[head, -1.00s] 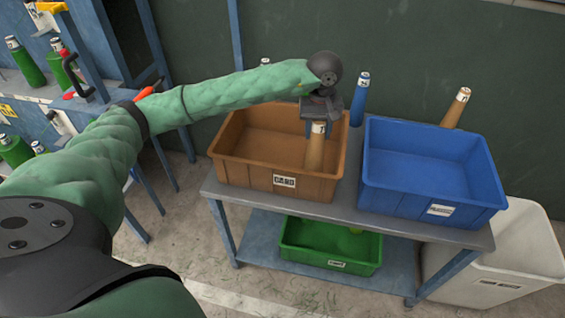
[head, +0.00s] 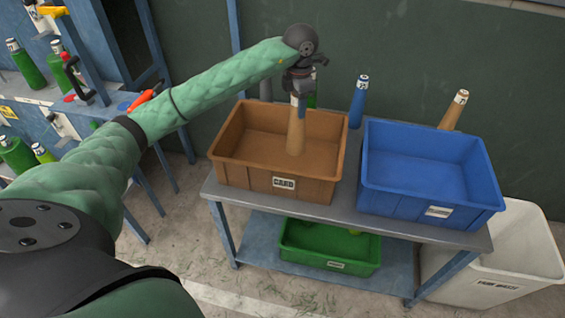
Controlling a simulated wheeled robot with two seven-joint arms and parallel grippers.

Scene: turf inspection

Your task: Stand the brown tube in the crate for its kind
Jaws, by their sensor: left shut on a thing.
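The brown tube (head: 296,133) is in my left gripper (head: 299,92), which is shut around its top end. The tube is nearly upright, with its lower part inside the brown crate (head: 232,172) labelled CARD. I cannot tell whether its bottom touches the crate floor. The crate otherwise looks empty. A second brown tube (head: 453,111) stands behind the blue crate (head: 400,200). My right gripper is not in view.
Both crates stand on a grey table (head: 345,212). A blue tube (head: 358,101) stands behind them. A green crate (head: 299,253) is on the lower shelf. A white bin (head: 520,245) stands at the right. Green bottles (head: 25,65) are at the left.

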